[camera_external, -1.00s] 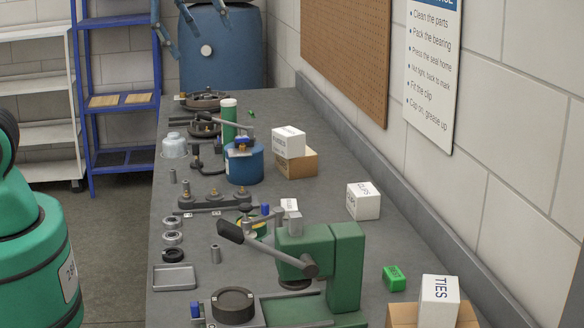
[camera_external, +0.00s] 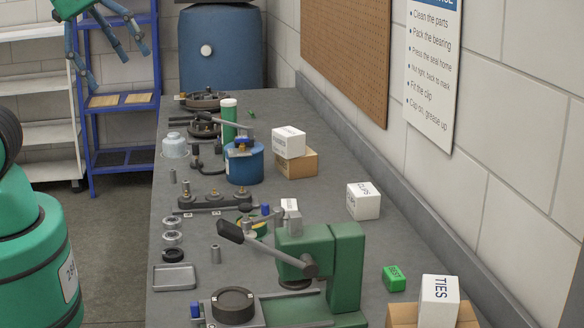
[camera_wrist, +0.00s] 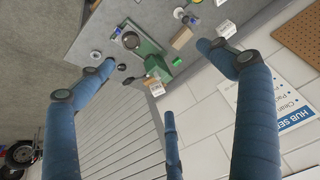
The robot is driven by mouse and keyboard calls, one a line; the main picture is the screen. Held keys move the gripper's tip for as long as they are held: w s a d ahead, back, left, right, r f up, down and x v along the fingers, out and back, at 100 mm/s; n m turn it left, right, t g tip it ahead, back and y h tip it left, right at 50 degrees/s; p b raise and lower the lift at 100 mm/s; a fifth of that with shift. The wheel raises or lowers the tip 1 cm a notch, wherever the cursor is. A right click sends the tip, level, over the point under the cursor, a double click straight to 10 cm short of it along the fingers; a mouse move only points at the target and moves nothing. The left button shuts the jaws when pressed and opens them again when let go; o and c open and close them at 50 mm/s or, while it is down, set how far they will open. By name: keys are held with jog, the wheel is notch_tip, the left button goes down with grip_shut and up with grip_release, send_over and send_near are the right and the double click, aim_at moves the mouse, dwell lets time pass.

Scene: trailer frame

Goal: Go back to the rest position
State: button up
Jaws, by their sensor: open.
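My gripper (camera_external: 112,62) shows at the top left of the external view, in front of the blue shelf. Its blue jointed fingers are spread apart with nothing between them. In the wrist view my gripper (camera_wrist: 155,65) is also open and empty, with fingers at left, right and lower middle. The part of my arm between base and gripper is mostly out of the external view. My green base stands at the left edge.
The grey workbench (camera_external: 330,225) carries a green press (camera_external: 345,265), a blue can (camera_external: 245,165), white boxes such as one at the right (camera_external: 363,201), and a tray (camera_external: 175,278). A blue drum (camera_external: 222,60) stands behind. Floor between base and bench is clear.

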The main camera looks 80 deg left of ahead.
jog(key=shift+f, duration=0.1)
notch_tip(320, 180, down, 5)
jog(key=b, duration=0.5)
